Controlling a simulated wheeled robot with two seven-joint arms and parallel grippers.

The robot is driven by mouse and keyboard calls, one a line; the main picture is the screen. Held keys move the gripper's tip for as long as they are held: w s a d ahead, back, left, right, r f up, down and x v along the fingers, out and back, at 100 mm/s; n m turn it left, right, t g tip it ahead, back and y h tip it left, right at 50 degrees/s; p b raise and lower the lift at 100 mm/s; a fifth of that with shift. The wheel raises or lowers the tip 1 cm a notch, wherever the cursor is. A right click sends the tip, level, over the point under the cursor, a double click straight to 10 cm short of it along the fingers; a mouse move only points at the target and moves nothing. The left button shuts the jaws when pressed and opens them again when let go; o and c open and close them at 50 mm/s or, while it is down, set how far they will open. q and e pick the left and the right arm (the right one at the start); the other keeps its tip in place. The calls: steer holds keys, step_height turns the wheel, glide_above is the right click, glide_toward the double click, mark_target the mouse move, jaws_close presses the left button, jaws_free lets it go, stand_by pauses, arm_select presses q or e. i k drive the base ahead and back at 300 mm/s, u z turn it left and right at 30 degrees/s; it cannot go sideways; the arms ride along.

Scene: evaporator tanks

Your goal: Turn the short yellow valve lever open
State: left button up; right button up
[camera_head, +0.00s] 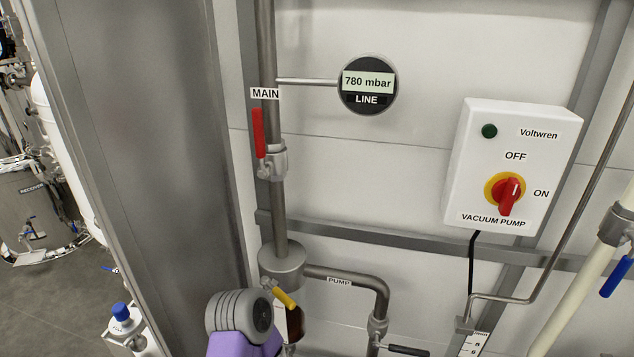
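The short yellow valve lever (284,298) sits low in the view, just below the round grey pot (282,263) on the main pipe. It slants down to the right from its small fitting. A grey and purple link of my own arm stands close on its left and hides part of what is behind and below it. I cannot tell whether the link touches the valve. Neither of my grippers shows in this view.
A black lever (408,350) is at the bottom on the PUMP pipe (350,281). The vacuum pump switch box (500,145) and a blue lever (616,277) are right. A metal post (130,150) stands left.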

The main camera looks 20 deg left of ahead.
mark_target(264, 280)
steer(key=k, duration=0.5)
steer(key=u, duration=0.65)
steer(key=i, duration=0.45)
steer(key=u, duration=0.25)
